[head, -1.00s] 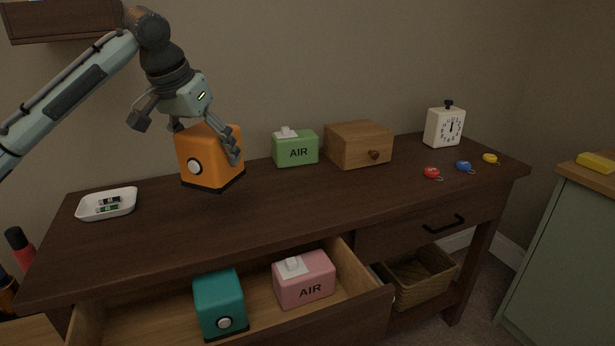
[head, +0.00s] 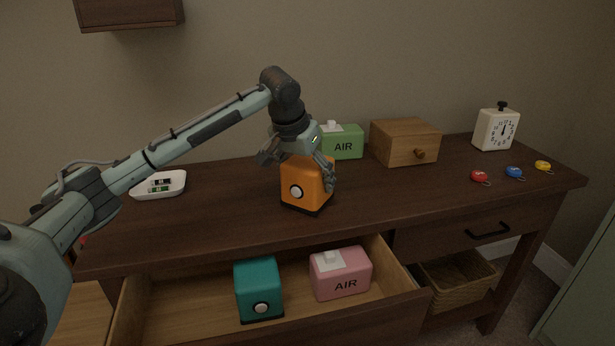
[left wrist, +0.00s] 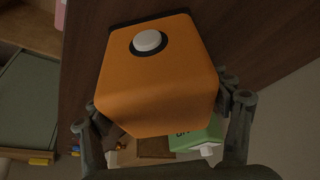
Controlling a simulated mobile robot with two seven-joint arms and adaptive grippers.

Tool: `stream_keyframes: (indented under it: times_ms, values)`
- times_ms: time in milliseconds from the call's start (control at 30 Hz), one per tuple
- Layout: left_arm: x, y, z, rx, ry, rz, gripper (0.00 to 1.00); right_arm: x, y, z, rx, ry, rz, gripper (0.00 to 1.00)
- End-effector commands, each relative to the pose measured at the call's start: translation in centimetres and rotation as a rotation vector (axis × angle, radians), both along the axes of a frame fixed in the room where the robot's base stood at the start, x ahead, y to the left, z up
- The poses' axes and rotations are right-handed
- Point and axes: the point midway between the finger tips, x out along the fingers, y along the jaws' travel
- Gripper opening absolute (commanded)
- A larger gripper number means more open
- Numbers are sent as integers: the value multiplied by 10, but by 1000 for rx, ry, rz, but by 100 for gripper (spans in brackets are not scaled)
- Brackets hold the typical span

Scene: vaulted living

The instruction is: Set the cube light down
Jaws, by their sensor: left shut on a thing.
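The orange cube light (head: 296,203) has a white round button and a dark base. It is upright at the middle of the dark wooden desk top (head: 230,215). Whether its base touches the desk cannot be told for sure. My left gripper (head: 305,172) is shut on it from above, with fingers at its sides. In the left wrist view the orange cube light (left wrist: 155,85) fills the middle between the fingers. A similar teal cube light (head: 258,285) sits in the open drawer (head: 180,320). My right gripper is not in view.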

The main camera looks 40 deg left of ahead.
Motion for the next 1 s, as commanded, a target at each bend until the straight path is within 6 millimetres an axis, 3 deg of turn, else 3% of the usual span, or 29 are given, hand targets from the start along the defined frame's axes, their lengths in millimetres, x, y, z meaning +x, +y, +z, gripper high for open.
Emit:
stream_keyframes:
  times_ms: [267,300,467,800,1000]
  values:
    - [0,0,-2,0,-1,0,45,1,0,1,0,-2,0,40]
    - [0,0,-2,0,0,0,79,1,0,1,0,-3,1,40]
    - [0,0,-2,0,0,0,98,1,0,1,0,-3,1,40]
    - [0,0,-1,0,-1,0,98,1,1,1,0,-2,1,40]
    - [-7,0,21,1,-5,-1,98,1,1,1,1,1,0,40]
